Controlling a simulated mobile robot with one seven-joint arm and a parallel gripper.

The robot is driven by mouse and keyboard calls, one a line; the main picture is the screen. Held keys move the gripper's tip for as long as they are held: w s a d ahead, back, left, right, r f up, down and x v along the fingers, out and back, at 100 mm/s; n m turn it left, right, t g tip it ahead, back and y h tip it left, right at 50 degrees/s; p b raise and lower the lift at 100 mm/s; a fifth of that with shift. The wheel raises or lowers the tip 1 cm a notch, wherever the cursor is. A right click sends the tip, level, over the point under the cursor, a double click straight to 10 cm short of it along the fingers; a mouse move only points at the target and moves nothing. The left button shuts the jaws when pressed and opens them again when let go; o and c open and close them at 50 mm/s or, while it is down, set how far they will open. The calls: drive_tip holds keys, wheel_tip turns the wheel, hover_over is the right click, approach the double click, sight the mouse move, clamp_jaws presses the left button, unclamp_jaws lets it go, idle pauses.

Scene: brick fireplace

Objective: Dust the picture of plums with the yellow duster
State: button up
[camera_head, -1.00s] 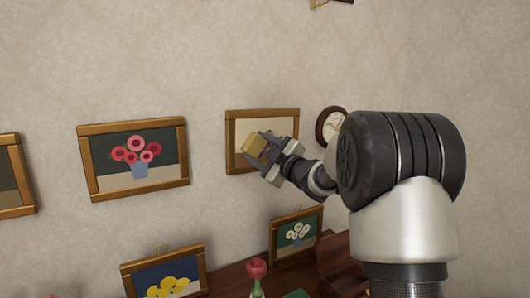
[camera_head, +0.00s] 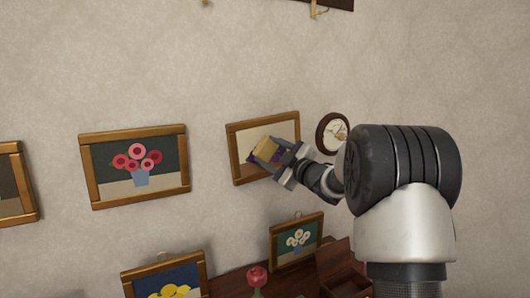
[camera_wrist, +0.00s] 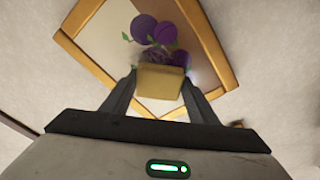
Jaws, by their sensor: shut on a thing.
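The picture of plums (camera_head: 245,136) hangs on the wall in a wooden frame. In the wrist view its pale canvas and purple plums with green leaves (camera_wrist: 160,30) lie just beyond my gripper (camera_wrist: 158,88). My gripper is shut on the yellow duster (camera_wrist: 160,81), a small block held between the two fingers. In the head view the duster (camera_head: 266,147) and my gripper (camera_head: 268,151) are in front of the picture's middle and hide part of the plums. The duster is at or very near the canvas; I cannot tell whether it touches.
Below are a white flower picture (camera_head: 297,238), a yellow-and-blue picture (camera_head: 165,279) and a red flower (camera_head: 257,276).

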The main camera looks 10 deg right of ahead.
sight(250, 150)
drive_tip(key=shift+w+d+r+p, duration=0.1)
drive_tip(key=shift+w+d+p, duration=0.2)
drive_tip(key=shift+d, duration=0.5)
drive_tip(key=shift+w+d+f+p, duration=0.1)
drive_tip(key=shift+w+d+p, duration=0.2)
drive_tip(key=shift+d, duration=0.45)
drive_tip(key=shift+w+d+r+p, duration=0.1)
drive_tip(key=shift+w+d+p, duration=0.15)
drive_tip(key=shift+d, duration=0.55)
drive_tip(key=d, duration=0.1)
drive_tip(key=d+p, duration=0.1)
drive_tip(key=shift+w+d, duration=0.35)
drive_tip(key=shift+w, duration=0.05)
drive_tip(key=shift+a, duration=0.1)
drive_tip(key=shift+s+a+b, duration=0.65)
drive_tip(key=shift+a+b, duration=0.5)
drive_tip(key=shift+a, duration=0.75)
drive_tip(key=shift+s+a+b, duration=0.6)
drive_tip(key=shift+a+b, duration=0.55)
drive_tip(key=shift+a, duration=0.75)
drive_tip(key=shift+s+a+b, duration=0.65)
drive_tip(key=shift+a+b, duration=0.5)
drive_tip(key=shift+a, duration=0.75)
drive_tip(key=shift+d, duration=0.1)
drive_tip(key=shift+a+r+b+v, duration=0.15)
drive_tip(key=shift+b+v, duration=0.25)
drive_tip(key=shift+v, duration=1.1)
drive_tip(key=shift+a+r+b+v, duration=0.15)
drive_tip(key=shift+b+v, duration=0.25)
drive_tip(key=shift+v, duration=1.05)
